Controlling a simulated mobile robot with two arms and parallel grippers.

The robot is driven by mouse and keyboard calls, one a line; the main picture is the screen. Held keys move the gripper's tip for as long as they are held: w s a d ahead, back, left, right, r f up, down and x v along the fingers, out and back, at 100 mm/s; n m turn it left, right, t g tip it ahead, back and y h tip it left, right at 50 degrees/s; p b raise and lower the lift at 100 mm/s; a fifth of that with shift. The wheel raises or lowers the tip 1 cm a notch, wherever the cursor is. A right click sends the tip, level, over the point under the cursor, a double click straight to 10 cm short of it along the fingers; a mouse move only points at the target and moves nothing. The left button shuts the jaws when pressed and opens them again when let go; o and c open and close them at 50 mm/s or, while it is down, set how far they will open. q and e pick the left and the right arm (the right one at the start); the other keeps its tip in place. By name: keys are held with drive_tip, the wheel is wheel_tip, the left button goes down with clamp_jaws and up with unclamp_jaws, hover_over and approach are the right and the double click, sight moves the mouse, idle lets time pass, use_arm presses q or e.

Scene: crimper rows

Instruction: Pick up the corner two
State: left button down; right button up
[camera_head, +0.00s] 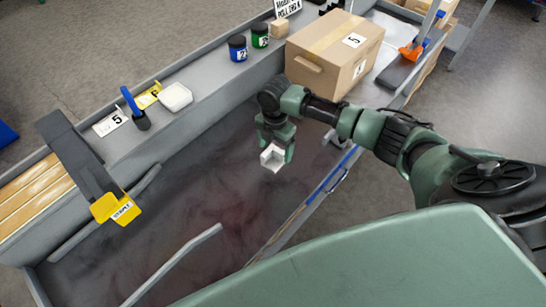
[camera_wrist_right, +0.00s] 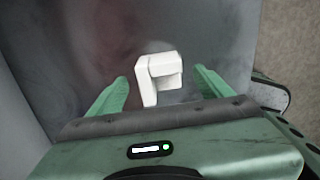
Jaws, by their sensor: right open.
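A white corner piece (camera_head: 271,158) shows below my right gripper (camera_head: 277,148) in the head view, over the dark grey table surface. In the right wrist view the white corner piece (camera_wrist_right: 148,82) has an angled shape and lies between and ahead of the two green fingers. My right gripper (camera_wrist_right: 160,80) is open, with a gap on both sides of the piece. I cannot tell whether the fingertips reach down to its height. No number shows on it. My left gripper is not in view.
A cardboard box (camera_head: 330,55) marked 5 stands behind the right gripper. Blue (camera_head: 238,48) and green (camera_head: 260,36) jars, a white tray (camera_head: 175,97) and a blue-handled tool (camera_head: 133,108) line the back ledge. A dark bar with a yellow end (camera_head: 115,207) is at left. The middle surface is clear.

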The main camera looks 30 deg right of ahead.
sight(274, 160)
drive_tip(key=f, duration=0.3)
drive_tip(key=shift+s+a+f, duration=0.1)
drive_tip(key=shift+a+f, duration=0.1)
drive_tip(key=shift+f, duration=0.1)
drive_tip(key=c, duration=1.4)
drive_tip(key=shift+r, duration=0.1)
